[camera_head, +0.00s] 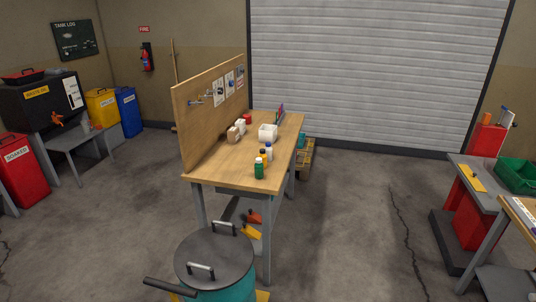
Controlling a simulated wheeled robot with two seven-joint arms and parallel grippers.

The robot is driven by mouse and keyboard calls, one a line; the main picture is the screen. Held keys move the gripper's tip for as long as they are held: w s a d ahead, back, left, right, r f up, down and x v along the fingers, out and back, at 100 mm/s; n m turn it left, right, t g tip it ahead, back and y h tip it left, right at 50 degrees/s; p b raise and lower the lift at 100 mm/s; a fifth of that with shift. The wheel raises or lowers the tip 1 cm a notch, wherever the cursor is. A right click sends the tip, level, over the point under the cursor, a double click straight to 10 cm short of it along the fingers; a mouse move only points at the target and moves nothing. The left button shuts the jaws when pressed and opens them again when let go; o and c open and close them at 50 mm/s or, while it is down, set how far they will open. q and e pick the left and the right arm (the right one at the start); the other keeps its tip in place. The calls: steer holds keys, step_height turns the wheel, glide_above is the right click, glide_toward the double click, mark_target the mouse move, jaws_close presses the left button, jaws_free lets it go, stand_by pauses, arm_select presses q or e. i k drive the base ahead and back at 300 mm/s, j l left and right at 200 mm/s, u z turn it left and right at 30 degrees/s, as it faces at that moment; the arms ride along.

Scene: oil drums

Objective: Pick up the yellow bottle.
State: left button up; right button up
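A small bottle that looks yellow with a dark cap (263,155) stands upright on the wooden workbench (215,164), partly hidden behind a green bottle (259,171). A white bottle with a blue cap (269,152) stands close beside it on the right. The bottles are small in the head view, so their labels cannot be read. Neither of my grippers is in view.
A teal drum with a grey lid (215,254) stands in front of the bench's near end. A white bin (267,132) sits farther back on the bench. Open concrete floor (345,225) lies right of the bench, before another table (480,180).

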mark_target(262, 155)
steer(key=i+l+u, duration=0.1)
steer(key=u, duration=0.4)
steer(key=i+l+u, duration=0.1)
steer(key=u, duration=0.35)
steer(key=i+l+u, duration=0.2)
steer(key=l, duration=0.35)
steer(key=i+l+u, duration=0.25)
steer(key=l, duration=0.3)
steer(key=l+u, duration=0.2)
steer(key=l, duration=0.35)
steer(key=i+l+u, duration=0.1)
steer(key=l+u, duration=0.15)
steer(key=l, duration=0.35)
